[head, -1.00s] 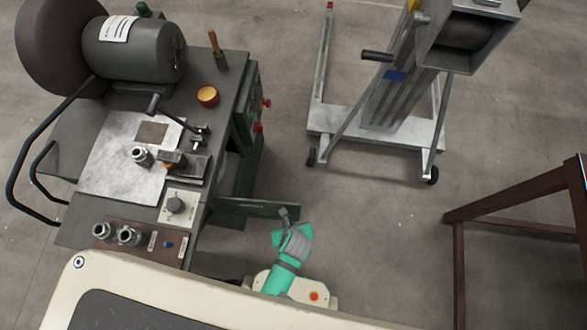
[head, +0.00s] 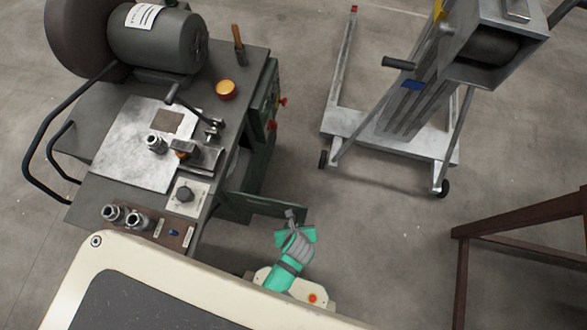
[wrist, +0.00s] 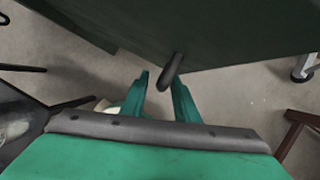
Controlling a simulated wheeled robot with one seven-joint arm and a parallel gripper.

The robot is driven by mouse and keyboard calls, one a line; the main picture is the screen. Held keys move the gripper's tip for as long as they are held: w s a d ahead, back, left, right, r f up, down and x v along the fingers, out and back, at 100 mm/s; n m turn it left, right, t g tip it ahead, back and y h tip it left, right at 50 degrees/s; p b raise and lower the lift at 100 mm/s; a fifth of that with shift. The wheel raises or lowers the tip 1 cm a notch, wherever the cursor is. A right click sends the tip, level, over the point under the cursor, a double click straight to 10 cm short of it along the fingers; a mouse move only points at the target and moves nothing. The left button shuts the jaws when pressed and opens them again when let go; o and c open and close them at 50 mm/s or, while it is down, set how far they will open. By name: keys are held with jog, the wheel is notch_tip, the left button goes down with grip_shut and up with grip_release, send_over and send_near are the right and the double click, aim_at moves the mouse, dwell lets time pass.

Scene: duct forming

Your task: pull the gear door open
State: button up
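The gear door is a dark green panel (head: 262,204) that stands swung out from the right side of the green machine (head: 262,130). In the wrist view the door (wrist: 200,30) fills the top. Its dark rounded handle (wrist: 173,68) sticks out toward my gripper (wrist: 160,88). The two teal fingers are apart, with the near end of the handle between their tips; a gap shows on the left side of it. In the head view my gripper (head: 292,226) is at the door's free outer end and hides part of it.
A grey wheeled lift stand (head: 400,135) is at the upper right. A brown frame (head: 520,225) stands at the right. Bare floor (head: 385,245) lies between the door and these. Loose fittings (head: 125,215) lie on the machine's top near my body.

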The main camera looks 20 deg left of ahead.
jog(key=v, duration=1)
jog(key=shift+r, duration=0.3)
jog(key=shift+s+d, duration=0.1)
jog(key=shift+s, duration=0.05)
jog(key=d+r+n+t, duration=0.1)
jog(key=r+n+t, duration=0.2)
jog(key=r+n, duration=0.4)
jog(key=s+d+r+n+t+h, duration=0.1)
jog(key=r+n+t, duration=0.3)
jog(key=r+n, duration=0.4)
jog(key=s+d+r+n+t+h, duration=0.1)
jog(key=r+n+t, duration=0.3)
jog(key=n, duration=1.1)
notch_tip(320, 180, up, 3)
jog(key=shift+s+d+r+n, duration=0.25)
jog(key=shift+d+n, duration=0.15)
jog(key=shift+d, duration=0.4)
jog(key=shift+w, duration=0.1)
